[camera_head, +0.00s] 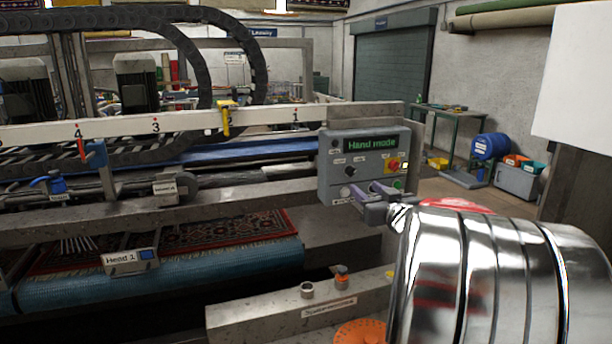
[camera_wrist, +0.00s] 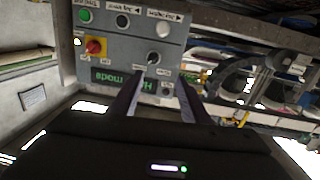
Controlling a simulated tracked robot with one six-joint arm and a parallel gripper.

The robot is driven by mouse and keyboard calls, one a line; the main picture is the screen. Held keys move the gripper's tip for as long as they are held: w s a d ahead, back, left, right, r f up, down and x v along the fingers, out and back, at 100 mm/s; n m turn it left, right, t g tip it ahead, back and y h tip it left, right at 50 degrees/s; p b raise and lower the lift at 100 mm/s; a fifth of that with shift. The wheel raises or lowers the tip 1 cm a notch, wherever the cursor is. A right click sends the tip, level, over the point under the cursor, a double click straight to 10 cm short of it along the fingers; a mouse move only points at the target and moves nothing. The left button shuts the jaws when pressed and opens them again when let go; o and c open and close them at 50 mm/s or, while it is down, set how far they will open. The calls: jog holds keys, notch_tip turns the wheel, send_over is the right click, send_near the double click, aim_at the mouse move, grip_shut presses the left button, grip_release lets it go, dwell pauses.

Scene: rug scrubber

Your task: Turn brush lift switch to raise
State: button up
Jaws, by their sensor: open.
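A grey control panel (camera_head: 325,172) with a green "Hand mode" display (camera_head: 372,144) stands at the end of the machine. In the wrist view the panel (camera_wrist: 105,45) appears upside down. A dark rotary switch (camera_wrist: 153,58) with a light pointer lies just beyond my fingertips; it also shows in the head view (camera_head: 350,171). Its labels are too small to read, so I cannot confirm it is the brush lift switch or which way it is set. My gripper (camera_wrist: 155,84) is open, with a finger to each side below the switch, apparently empty. Contact cannot be judged.
A red stop knob on yellow (camera_wrist: 95,46) and a green button (camera_wrist: 85,15) sit on the same panel. A dark round control (camera_wrist: 123,21) and a white button (camera_wrist: 163,28) are nearby. A patterned rug (camera_head: 225,232) lies left on the machine.

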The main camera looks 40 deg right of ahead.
aim_at(353, 174)
jog(key=d, duration=0.1)
jog(key=s+d+f+y, duration=0.1)
jog(key=shift+s+d+n+t, duration=0.3)
jog(key=shift+t, duration=0.1)
jog(key=shift+w, duration=0.15)
jog(key=x, duration=1.3)
jog(key=shift+w, duration=0.25)
jog(key=c, duration=1.1)
